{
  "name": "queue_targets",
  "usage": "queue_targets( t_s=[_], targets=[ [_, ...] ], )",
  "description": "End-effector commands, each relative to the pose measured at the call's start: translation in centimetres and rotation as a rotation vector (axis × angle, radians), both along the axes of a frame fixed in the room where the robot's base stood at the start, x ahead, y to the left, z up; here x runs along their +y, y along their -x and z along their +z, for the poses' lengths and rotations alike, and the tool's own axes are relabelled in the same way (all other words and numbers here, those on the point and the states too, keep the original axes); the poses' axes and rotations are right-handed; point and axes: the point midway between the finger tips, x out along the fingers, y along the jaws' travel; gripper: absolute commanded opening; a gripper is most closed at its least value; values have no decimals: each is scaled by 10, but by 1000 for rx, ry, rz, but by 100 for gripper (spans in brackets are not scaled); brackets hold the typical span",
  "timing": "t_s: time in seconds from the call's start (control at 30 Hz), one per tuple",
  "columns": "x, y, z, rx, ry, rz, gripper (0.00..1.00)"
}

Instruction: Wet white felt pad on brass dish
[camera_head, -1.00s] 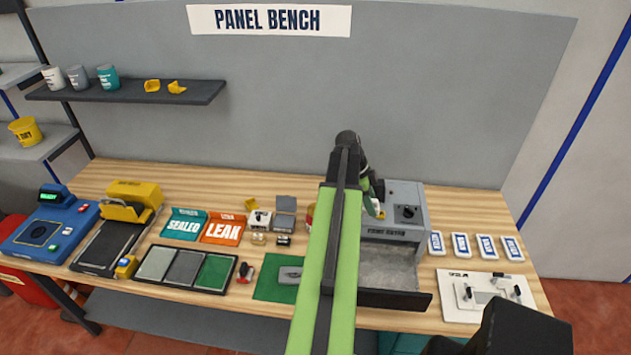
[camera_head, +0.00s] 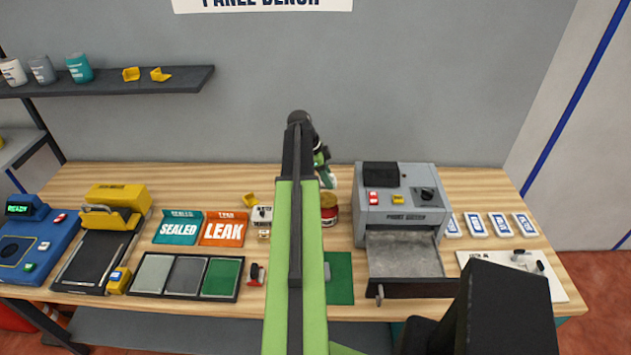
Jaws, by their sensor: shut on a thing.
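My gripper (camera_head: 329,184) hangs at the end of my green and black arm, just above a round brass-coloured dish (camera_head: 328,200). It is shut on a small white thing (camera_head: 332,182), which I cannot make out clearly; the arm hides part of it. The brass dish tops a red and white round body (camera_head: 330,217) behind my arm, on the wooden bench. The gripped thing looks close to the dish, but I cannot tell whether they touch. I cannot pick out a white felt pad for certain.
A grey machine (camera_head: 400,205) with an open front tray stands right of the dish. A green mat (camera_head: 340,285) lies in front, partly behind my arm. The SEALED (camera_head: 178,229) and LEAK (camera_head: 224,229) trays stand left. White cards (camera_head: 475,224) and a white board lie right.

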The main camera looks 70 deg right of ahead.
Motion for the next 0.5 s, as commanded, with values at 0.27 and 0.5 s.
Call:
queue_targets(
  t_s=[0.27, 0.5],
  targets=[
    [5, -11, -11, 0, 0, 16, 7],
    [7, -16, -41, 0, 0, 23, 7]
  ],
)
